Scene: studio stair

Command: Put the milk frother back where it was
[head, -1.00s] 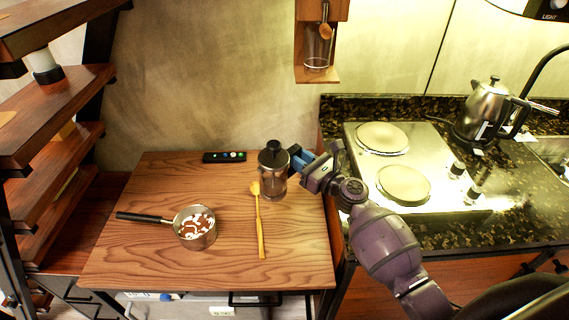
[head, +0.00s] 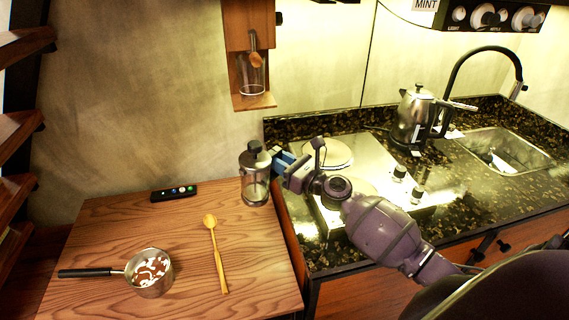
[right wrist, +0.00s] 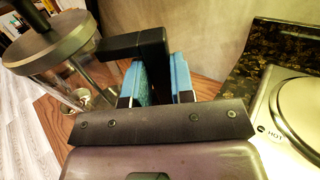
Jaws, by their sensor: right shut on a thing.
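The milk frother (head: 255,178) is a clear glass jar with a metal lid, a dark knob and a black handle. It is upright at the back right corner of the wooden table, seemingly held above it. My right gripper (head: 279,160) is shut on its handle from the right. In the right wrist view, the blue fingers (right wrist: 158,80) close on the black handle, and the frother's lid (right wrist: 50,48) fills the upper left. The frother's base is partly cut off there. My left gripper is not in view.
On the table (head: 100,225) are a saucepan (head: 150,272), a wooden spoon (head: 216,252) and a black remote (head: 174,193). A wall shelf (head: 255,102) holds a glass. Right are the hob (head: 330,152), kettle (head: 415,115) and sink (head: 508,150).

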